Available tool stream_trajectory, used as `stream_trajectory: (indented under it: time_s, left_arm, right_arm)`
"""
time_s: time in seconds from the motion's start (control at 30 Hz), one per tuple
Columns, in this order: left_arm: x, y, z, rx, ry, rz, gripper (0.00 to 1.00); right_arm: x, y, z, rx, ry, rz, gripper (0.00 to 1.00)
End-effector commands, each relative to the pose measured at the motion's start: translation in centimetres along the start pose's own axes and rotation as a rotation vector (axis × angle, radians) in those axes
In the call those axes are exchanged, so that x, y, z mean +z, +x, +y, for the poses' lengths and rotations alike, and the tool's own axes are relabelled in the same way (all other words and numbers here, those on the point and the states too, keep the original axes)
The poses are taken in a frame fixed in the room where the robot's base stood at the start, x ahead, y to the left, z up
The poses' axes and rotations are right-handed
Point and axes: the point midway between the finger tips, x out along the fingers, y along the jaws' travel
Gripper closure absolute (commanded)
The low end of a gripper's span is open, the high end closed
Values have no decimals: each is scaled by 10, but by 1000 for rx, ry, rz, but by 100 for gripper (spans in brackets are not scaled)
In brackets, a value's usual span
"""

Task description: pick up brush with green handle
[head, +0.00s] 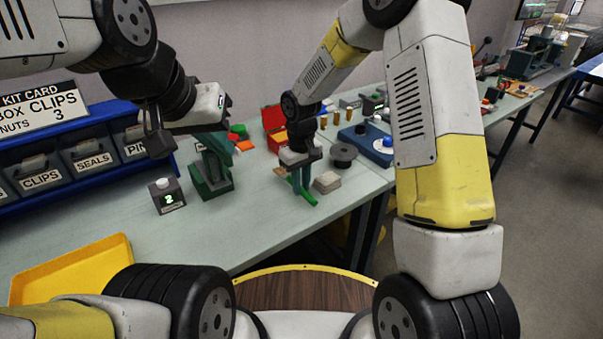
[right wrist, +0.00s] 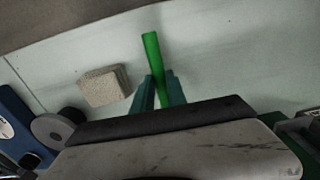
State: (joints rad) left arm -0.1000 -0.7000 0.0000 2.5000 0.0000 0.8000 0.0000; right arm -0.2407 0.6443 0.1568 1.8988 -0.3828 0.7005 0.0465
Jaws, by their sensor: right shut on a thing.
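The brush's green handle (head: 308,197) slants out from between the fingers of my right gripper (head: 300,183), low over the bench. In the right wrist view the bright green handle (right wrist: 152,52) passes between the two teal fingers of my right gripper (right wrist: 158,92), which are shut on it. The brush's other end is hidden by the gripper. I cannot tell if the handle still touches the bench. My left gripper (head: 207,112) is above the bench at the left, beside a green device, and its finger opening cannot be made out.
A beige block (head: 327,182) and a dark spool (head: 343,154) are close to the right gripper. A green device (head: 210,172) and a small box with a display (head: 167,196) stand to the left. Labelled bins (head: 40,180) are at far left. The bench front (head: 250,225) is clear.

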Motion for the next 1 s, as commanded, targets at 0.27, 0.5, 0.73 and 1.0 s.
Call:
stream_trajectory:
  time_s: [0.27, 0.5, 0.73, 1.0]
  left_arm:
    - [0, 0, 0, 0, 0, 0, 100]
    - [0, 0, 0, 0, 0, 0, 100]
    - [0, 0, 0, 0, 0, 0, 100]
    - [0, 0, 0, 0, 0, 0, 100]
  right_arm:
    - [37, -19, -18, 1, -2, 0, 100]
    - [94, -24, -45, 1, -3, 0, 100]
    - [132, -28, -63, 1, -1, 0, 100]
    - [144, -28, -69, 0, 0, 1, 100]
